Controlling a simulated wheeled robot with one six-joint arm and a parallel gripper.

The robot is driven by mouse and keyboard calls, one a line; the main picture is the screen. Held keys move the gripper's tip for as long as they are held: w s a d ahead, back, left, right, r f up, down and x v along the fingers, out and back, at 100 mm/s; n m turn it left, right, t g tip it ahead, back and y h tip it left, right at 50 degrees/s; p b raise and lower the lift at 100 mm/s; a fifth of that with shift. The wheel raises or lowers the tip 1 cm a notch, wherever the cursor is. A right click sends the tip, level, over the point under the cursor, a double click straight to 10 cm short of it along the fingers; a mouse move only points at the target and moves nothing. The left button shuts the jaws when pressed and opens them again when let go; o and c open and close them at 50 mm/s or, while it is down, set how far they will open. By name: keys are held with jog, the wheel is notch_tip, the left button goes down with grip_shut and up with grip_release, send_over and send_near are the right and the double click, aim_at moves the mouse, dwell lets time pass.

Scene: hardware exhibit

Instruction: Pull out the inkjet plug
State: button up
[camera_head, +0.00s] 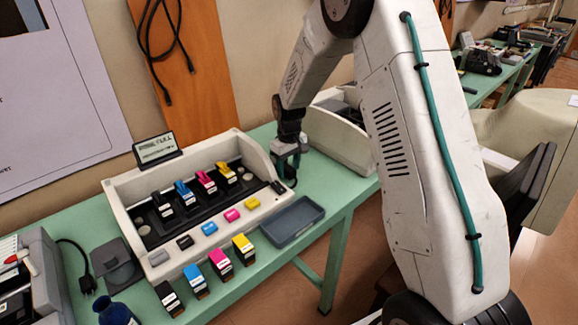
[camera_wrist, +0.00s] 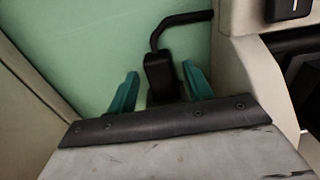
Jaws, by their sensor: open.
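The inkjet printer (camera_head: 125,215) is a cream, open-topped unit on the green table, with several coloured cartridges in it. My gripper (camera_head: 288,170) is low at the printer's right end, between it and another cream machine. In the wrist view my gripper (camera_wrist: 160,72) is open, with one teal finger on each side of a black plug (camera_wrist: 158,72). A bent black cable (camera_wrist: 185,18) runs from the plug toward the upper right. The plug's lower end is hidden behind the gripper's dark edge. I cannot tell whether the fingers touch it.
A cream machine (camera_head: 340,135) stands close on the right of my gripper. A grey tray (camera_head: 292,222) lies in front, near the table's edge. Loose cartridges (camera_head: 220,264) stand before the printer. Another black plug (camera_head: 88,283) lies at the left. A cream wall with a switch (camera_wrist: 290,8) is at right.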

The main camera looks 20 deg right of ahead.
grip_shut()
jog(key=shift+s+d, duration=0.25)
jog(key=shift+s, duration=0.6)
jog(key=shift+s+d, duration=0.25)
jog(key=shift+s, duration=0.55)
jog(key=shift+f, duration=0.1)
grip_release()
jog(key=shift+s+d, duration=0.1)
jog(key=shift+r, duration=0.2)
